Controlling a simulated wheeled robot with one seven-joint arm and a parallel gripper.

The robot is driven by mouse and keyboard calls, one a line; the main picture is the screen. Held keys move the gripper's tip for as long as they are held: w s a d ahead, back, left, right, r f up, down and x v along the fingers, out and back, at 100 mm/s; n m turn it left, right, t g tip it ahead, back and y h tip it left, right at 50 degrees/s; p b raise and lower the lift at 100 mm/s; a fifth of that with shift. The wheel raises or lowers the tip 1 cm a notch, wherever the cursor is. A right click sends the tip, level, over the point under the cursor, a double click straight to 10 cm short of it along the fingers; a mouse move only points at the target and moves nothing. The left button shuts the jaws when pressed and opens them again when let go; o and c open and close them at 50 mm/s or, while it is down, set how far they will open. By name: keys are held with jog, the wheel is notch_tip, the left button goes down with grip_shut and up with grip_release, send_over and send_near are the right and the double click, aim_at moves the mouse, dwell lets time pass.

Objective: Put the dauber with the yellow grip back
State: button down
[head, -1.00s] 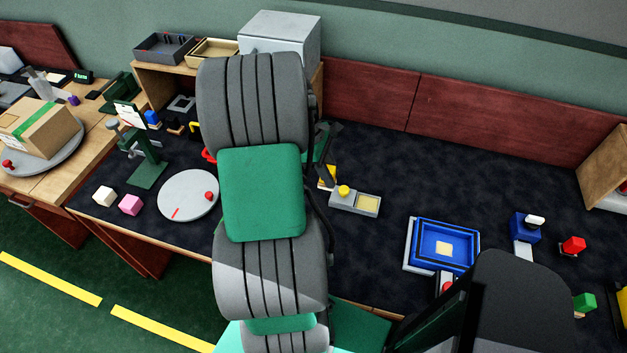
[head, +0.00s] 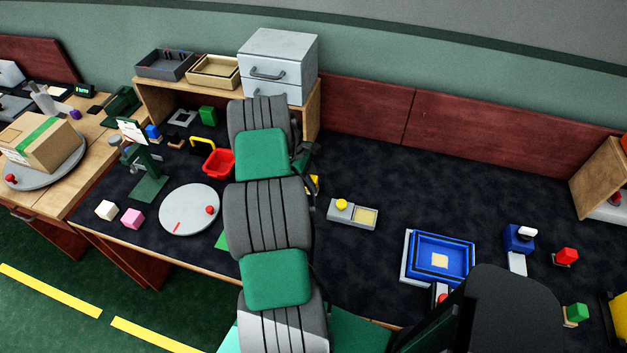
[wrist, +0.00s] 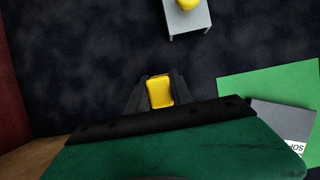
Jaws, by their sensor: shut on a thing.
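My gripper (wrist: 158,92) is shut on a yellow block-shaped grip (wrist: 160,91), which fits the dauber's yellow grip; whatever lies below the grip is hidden. In the head view the arm covers most of my gripper, and only a sliver of yellow (head: 314,184) shows at its right edge. A grey tray (head: 366,228) with a round yellow knob (head: 342,204) and a pale yellow pad stands on the dark mat to the right of the arm. The tray also shows at the top of the wrist view (wrist: 190,22), apart from my gripper.
A green sheet (wrist: 265,90) and a grey labelled card lie at right in the wrist view. In the head view, a grey turntable (head: 187,215) and red basket (head: 219,163) are left of the arm. A blue tray (head: 408,268) is right. Mat beyond the grey tray is clear.

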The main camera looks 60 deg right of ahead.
jog(key=shift+f, duration=0.1)
jog(key=shift+f, duration=0.2)
jog(key=c, duration=1.1)
grip_release()
jog(key=shift+r, duration=0.1)
